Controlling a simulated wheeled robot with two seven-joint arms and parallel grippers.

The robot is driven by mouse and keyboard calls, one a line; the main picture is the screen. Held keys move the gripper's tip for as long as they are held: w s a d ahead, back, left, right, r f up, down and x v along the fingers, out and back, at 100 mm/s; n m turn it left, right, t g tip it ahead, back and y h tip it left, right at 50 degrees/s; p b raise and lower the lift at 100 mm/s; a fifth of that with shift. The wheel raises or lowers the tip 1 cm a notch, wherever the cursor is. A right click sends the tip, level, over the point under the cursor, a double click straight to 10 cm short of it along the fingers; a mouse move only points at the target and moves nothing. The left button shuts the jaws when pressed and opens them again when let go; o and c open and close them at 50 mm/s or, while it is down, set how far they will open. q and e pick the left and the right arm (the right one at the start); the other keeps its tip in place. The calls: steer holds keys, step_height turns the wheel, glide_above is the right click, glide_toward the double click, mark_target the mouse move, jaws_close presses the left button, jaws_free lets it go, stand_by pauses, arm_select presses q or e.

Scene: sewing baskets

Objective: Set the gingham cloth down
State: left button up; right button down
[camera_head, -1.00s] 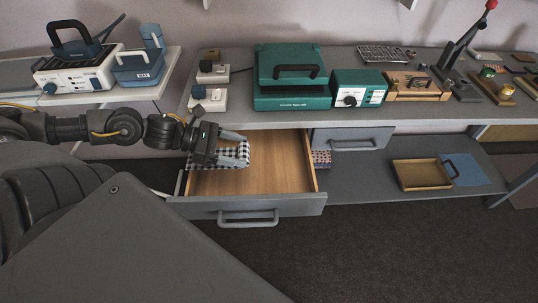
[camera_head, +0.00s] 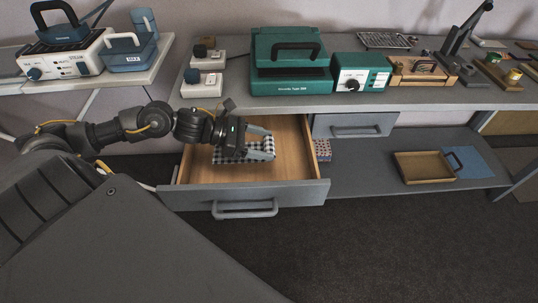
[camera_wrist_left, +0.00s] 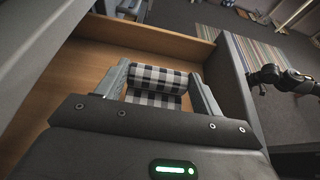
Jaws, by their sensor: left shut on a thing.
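The black-and-white gingham cloth (camera_head: 230,151) is folded and sits between the fingers of my left gripper (camera_head: 262,143), inside the open drawer (camera_head: 290,165). In the left wrist view my left gripper (camera_wrist_left: 160,88) is shut on the cloth (camera_wrist_left: 158,77), a finger on each side, over the wooden drawer floor (camera_wrist_left: 88,65). I cannot tell whether the cloth touches the drawer floor. My right gripper is not in view.
The drawer's grey front with its handle (camera_head: 245,209) sticks out below the bench top. A green case (camera_head: 290,62) stands on the bench above. A shut drawer (camera_head: 355,125) is to the right, and a wooden tray (camera_head: 423,167) lies on the lower shelf. The drawer's right half is bare.

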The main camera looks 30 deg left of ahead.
arm_select(q)
steer(key=shift+w+d+f, duration=0.25)
steer(key=shift+w+f, duration=0.1)
steer(key=shift+f, duration=0.1)
steer(key=shift+w+d+f, duration=0.25)
steer(key=shift+w+f, duration=0.05)
steer(key=shift+f, duration=0.15)
step_height(320, 180, down, 3)
steer(key=shift+w+d+f, duration=0.1)
steer(key=shift+f, duration=0.05)
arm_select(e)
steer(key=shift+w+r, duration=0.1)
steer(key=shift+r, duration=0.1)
arm_select(q)
steer(key=shift+f, duration=0.1)
steer(key=o, duration=1)
steer(key=shift+c, duration=0.2)
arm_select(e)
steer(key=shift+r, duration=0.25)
